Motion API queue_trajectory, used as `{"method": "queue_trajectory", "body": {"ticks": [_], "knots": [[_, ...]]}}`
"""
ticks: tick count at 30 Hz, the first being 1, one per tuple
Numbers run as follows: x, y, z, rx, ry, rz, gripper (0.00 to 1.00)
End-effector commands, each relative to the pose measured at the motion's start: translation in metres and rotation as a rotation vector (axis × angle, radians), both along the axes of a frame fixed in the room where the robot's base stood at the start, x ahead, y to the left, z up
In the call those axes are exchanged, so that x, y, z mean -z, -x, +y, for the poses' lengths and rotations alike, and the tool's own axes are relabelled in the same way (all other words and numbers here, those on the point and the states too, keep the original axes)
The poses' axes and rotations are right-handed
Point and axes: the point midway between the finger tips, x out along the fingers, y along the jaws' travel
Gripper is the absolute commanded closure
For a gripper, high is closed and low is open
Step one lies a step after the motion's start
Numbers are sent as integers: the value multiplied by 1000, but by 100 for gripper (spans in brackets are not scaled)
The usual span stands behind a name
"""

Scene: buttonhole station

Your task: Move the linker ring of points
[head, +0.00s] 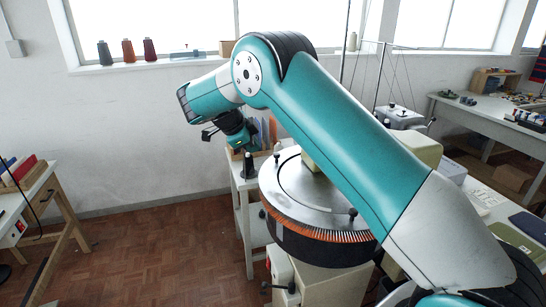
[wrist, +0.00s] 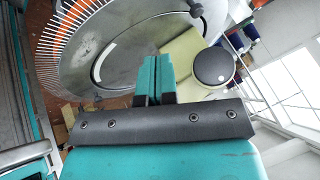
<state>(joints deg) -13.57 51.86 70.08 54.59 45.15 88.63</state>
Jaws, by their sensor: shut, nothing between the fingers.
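The linker ring of points (head: 322,232) is a band of fine orange and pale points around the edge of a round metal plate (head: 285,185), on a cream machine in the head view. In the wrist view the ring of points (wrist: 50,45) curves along the upper left, with the metal plate inside it. Small dark knobs stand on the plate's edge. My gripper (wrist: 155,62) shows its two teal fingers pressed together, empty. In the head view my gripper end (head: 236,138) is beyond the plate to the left, apart from it. My arm hides part of the machine.
A dark cone-shaped piece (head: 248,166) stands on the white side table below my gripper end. A round black cap (wrist: 213,66) is close to the fingers in the wrist view. A wooden bench (head: 28,195) stands at left. Open parquet floor (head: 150,250) lies between.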

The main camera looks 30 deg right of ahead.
Motion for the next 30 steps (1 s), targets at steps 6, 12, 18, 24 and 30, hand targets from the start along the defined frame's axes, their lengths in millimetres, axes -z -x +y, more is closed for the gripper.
{"method": "queue_trajectory", "body": {"ticks": [6,12,18,24,30], "knots": [[15,-4,-14,123,26,-55,100],[41,-6,-36,123,27,-51,100],[75,-9,-62,120,25,-50,100],[85,-26,-83,120,23,-57,100],[87,-38,-92,118,24,-55,100]]}}
